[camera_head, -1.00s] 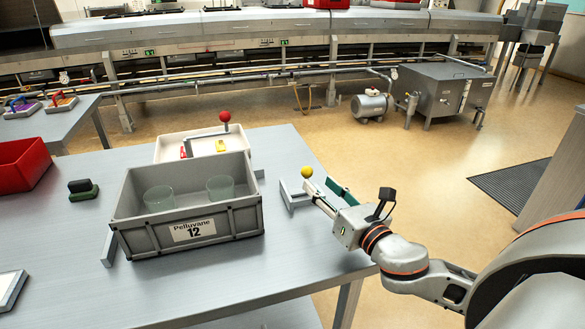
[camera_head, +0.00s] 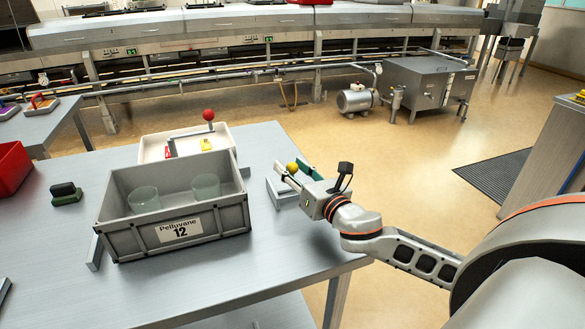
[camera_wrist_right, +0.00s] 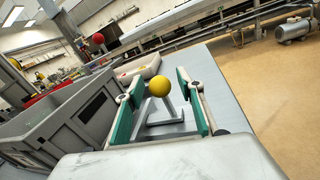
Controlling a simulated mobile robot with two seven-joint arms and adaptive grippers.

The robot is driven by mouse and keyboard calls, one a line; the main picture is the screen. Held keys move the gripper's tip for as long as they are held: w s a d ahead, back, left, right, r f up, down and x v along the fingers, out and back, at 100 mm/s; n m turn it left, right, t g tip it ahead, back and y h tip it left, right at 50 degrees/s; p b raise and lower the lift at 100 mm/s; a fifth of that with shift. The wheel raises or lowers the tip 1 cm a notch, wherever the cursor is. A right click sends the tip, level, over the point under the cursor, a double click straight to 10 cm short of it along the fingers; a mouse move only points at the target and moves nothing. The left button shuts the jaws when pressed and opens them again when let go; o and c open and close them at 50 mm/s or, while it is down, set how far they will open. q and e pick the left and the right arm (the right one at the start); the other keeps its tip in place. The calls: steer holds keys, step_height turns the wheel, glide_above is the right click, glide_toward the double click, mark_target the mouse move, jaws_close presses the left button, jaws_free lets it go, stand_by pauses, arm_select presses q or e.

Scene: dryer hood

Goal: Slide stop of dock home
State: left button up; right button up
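A yellow ball knob (camera_head: 293,168) tops a grey metal stop (camera_head: 272,192) on the table, right of the grey crate marked "Pelluvane 12" (camera_head: 120,232). My right gripper (camera_head: 294,171) is open, with its green-padded fingers on either side of the knob. In the right wrist view, the yellow knob (camera_wrist_right: 160,86) and its grey post (camera_wrist_right: 168,108) show between the open fingers (camera_wrist_right: 158,97), with gaps on both sides. The grey crate stands apart from the stop. My left gripper is not in view.
Two clear glasses (camera_head: 144,199) stand in the crate. Behind it are a white tray (camera_head: 228,138) and a red ball knob (camera_head: 208,115). A grey metal piece (camera_head: 95,253) lies at the crate's left. A green-and-black block (camera_head: 66,194) and red bin (camera_head: 10,168) are farther left.

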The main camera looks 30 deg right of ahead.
jaws_close()
steer(key=shift+w+a+p, duration=0.2)
steer(key=shift+a+p, duration=0.15)
steer(key=shift+a, duration=0.4)
steer(key=shift+w+a+p, duration=0.15)
steer(key=shift+a+p, duration=0.2)
steer(key=shift+a, duration=0.35)
steer(key=shift+w+a+p, duration=0.2)
steer(key=shift+a+p, duration=0.15)
steer(key=shift+a, duration=0.4)
jaws_free()
steer(key=shift+s, duration=0.1)
steer(key=s, duration=1.2)
steer(key=shift+a, duration=0.25)
steer(key=shift+d, duration=0.1)
